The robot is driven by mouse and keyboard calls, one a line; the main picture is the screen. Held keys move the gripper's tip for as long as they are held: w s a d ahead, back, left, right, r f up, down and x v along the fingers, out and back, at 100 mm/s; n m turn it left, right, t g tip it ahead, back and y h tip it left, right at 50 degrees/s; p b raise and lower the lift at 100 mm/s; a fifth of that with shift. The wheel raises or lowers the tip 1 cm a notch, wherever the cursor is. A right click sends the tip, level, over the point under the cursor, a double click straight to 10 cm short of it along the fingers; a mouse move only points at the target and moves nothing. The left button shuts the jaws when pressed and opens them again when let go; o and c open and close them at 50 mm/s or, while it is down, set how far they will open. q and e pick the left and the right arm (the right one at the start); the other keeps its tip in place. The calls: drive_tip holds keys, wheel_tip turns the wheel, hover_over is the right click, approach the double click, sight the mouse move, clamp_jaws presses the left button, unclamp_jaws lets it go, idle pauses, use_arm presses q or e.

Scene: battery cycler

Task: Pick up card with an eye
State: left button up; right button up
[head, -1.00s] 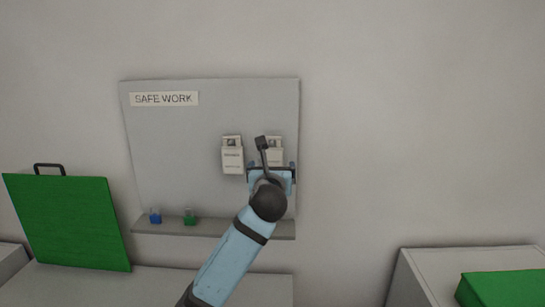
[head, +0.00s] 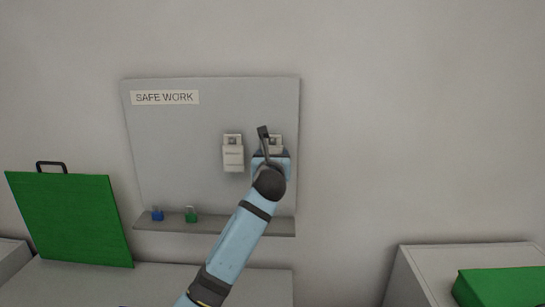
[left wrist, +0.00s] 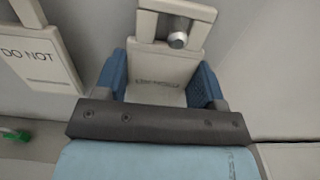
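The card with an eye (head: 276,142) is pale and hangs at the right of the grey board. The left wrist view shows it close up (left wrist: 155,92), with a framed eye at its top and a round metal peg end inside the eye. My left gripper (left wrist: 160,80) has its blue finger pads against both side edges of the card, below the eye. In the head view the left gripper (head: 271,160) covers the card's lower part. A second pale card (head: 233,157) hangs to the left; its "DO NOT" lettering shows in the left wrist view (left wrist: 38,60). My right gripper is not in view.
The grey board (head: 185,130) carries a "SAFE WORK" label (head: 165,97). A blue padlock (head: 157,214) and a green padlock (head: 191,215) stand on its ledge (head: 230,226). A green panel with a handle (head: 70,220) stands at left. A green object (head: 505,288) lies at right.

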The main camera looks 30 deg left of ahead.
use_arm(q)
drive_tip(key=shift+c, duration=0.8)
drive_tip(key=shift+r, duration=0.2)
drive_tip(key=b+v, duration=0.2)
drive_tip(key=v, duration=1.6)
drive_tip(key=shift+s+a+r+b, duration=0.1)
drive_tip(key=shift+b, duration=0.3)
